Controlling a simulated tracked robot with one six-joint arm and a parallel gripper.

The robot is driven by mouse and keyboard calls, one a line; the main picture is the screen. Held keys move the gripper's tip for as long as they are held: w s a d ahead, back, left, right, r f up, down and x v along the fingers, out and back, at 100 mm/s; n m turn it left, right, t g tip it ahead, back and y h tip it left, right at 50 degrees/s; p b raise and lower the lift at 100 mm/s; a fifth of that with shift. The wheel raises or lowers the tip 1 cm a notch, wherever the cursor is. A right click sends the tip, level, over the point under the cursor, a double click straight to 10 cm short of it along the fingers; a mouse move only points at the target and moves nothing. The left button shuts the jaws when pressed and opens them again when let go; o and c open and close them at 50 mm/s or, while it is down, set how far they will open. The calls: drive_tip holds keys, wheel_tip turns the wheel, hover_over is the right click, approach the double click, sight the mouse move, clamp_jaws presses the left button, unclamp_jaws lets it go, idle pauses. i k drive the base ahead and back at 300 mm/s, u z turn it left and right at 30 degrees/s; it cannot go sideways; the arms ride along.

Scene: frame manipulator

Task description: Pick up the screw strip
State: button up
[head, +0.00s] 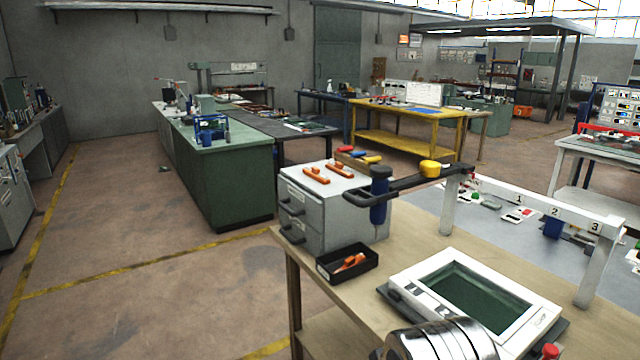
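Two orange strip-like pieces lie on top of the grey drawer cabinet (325,212): a left one (316,175) and a right one (341,169). Another orange piece (350,262) lies in a small black tray (364,276) on the wooden table. They are too small to tell for sure which is a screw strip. A rounded metallic part, likely my own arm, shows at the bottom edge. My gripper's fingers are not in view.
The wooden table (404,232) also bears a white-framed screen (412,280). A black bar tool with a blue grip (378,198) reaches in front of the cabinet from a white numbered frame (535,207). The floor (150,320) at left is open.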

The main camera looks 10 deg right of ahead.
sight(314, 173)
drive_tip(key=k, duration=0.45)
drive_tip(key=u, duration=0.5)
drive_tip(key=i, duration=1.1)
drive_tip(key=u, duration=0.35)
drive_tip(key=i, duration=1.45)
drive_tip(key=z, duration=1)
drive_tip(key=i, duration=0.8)
drive_tip(key=z, duration=0.55)
